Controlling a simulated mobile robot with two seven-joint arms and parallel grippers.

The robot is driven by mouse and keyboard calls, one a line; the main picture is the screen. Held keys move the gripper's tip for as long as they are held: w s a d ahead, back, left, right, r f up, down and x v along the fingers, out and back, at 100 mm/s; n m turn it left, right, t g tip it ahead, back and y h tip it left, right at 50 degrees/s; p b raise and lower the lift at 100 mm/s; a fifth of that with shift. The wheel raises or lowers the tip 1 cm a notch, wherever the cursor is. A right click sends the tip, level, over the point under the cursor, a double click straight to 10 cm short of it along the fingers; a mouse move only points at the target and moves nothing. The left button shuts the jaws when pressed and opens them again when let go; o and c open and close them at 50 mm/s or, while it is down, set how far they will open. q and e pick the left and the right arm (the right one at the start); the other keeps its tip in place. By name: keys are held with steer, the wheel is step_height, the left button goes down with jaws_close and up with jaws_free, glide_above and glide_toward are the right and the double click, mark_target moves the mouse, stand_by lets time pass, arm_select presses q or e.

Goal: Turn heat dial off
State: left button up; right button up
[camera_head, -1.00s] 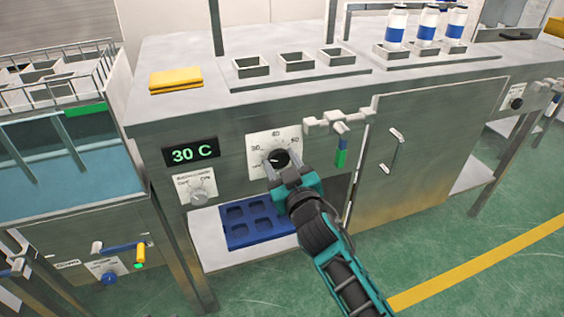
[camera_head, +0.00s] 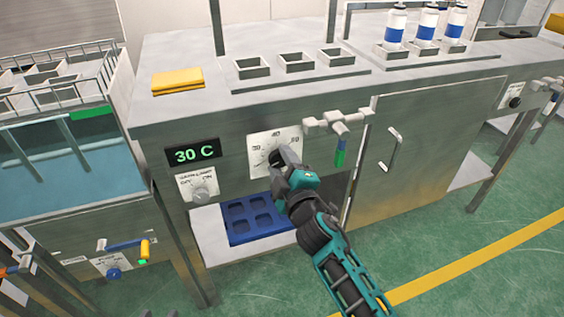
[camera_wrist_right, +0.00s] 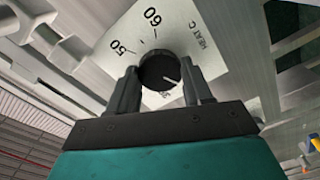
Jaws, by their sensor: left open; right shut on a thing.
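The heat dial (camera_wrist_right: 158,70) is a round black knob with a white pointer line, on a white scale plate (camera_head: 262,143) on the steel bench front. In the wrist view the plate shows 50, 60 and "HEAT C". The pointer line is turned to the lower right there; I cannot read which mark it meets. My right gripper (camera_wrist_right: 160,92) is shut on the dial, one finger on each side. In the head view the right gripper (camera_head: 283,160) covers most of the dial. The display (camera_head: 194,155) reads 30 C in green.
A valve with a green handle (camera_head: 341,150) juts out right of the dial. A blue tray (camera_head: 240,222) lies on the shelf below. A yellow cloth (camera_head: 178,80) and several bottles are on top.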

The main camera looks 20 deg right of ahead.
steer(key=shift+r+n, duration=0.1)
steer(key=shift+n, duration=0.6)
steer(key=o, duration=1)
steer(key=shift+o, duration=0.2)
arm_select(q)
steer(key=shift+s, duration=0.1)
